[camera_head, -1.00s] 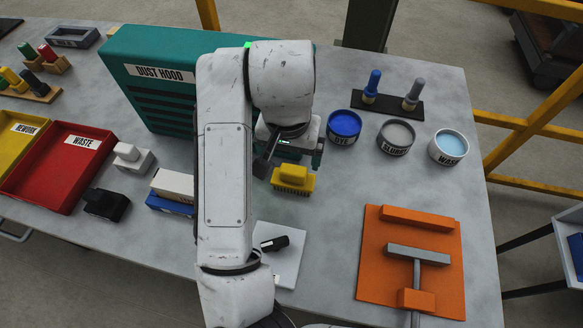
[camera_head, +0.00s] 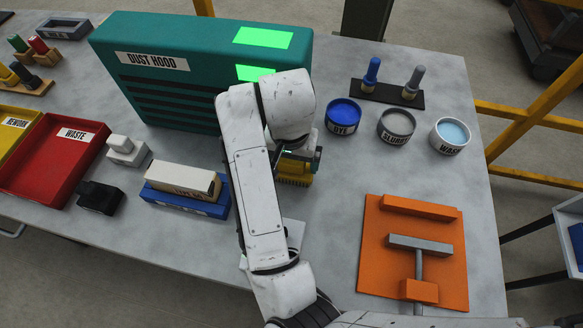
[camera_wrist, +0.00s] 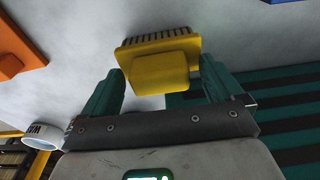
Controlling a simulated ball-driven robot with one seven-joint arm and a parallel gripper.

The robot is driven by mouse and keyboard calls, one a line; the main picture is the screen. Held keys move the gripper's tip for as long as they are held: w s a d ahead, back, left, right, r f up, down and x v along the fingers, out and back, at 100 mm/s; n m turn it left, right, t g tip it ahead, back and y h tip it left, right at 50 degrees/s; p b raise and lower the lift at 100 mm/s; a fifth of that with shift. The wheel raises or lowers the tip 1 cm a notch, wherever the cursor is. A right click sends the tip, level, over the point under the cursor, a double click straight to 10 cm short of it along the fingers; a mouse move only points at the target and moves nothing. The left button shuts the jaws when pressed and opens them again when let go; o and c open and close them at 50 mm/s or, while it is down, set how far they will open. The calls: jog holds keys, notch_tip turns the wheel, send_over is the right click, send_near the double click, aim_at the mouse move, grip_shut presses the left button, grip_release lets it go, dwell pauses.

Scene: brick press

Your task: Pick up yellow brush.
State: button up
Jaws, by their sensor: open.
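The yellow brush (camera_head: 295,175) stands on the grey table in front of the dust hood, partly hidden by my arm in the head view. In the wrist view the yellow brush (camera_wrist: 160,68) shows its block handle and dark bristles. My gripper (camera_wrist: 162,85) is open, with one green finger on either side of the brush handle. The handle lies between the fingertips, and I cannot tell whether either finger touches it. In the head view my gripper (camera_head: 298,160) is mostly hidden behind my wrist, right at the brush.
The teal dust hood (camera_head: 200,90) stands close behind and left of the brush. The dye (camera_head: 343,117), slurry (camera_head: 396,126) and wash (camera_head: 450,136) tubs stand to the right. An orange press (camera_head: 375,250) is at front right. White and blue boxes (camera_head: 185,203) lie left of my arm.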

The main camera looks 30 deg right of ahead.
jog(key=shift+c, duration=0.2)
jog(key=c, duration=1.1)
jog(key=shift+r, duration=0.15)
jog(key=shift+r, duration=0.55)
notch_tip(320, 180, up, 3)
jog(key=shift+s+f+p, duration=0.1)
jog(key=shift+f+p, duration=0.05)
jog(key=shift+p, duration=0.4)
jog(key=s+r, duration=0.3)
jog(key=s, duration=0.1)
jog(key=s+r, duration=0.3)
jog(key=s, duration=0.2)
jog(key=s+r+p, duration=0.1)
jog(key=s+r, duration=0.2)
jog(key=s, duration=0.1)
jog(key=shift+s+d, duration=0.3)
jog(key=shift+s, duration=0.1)
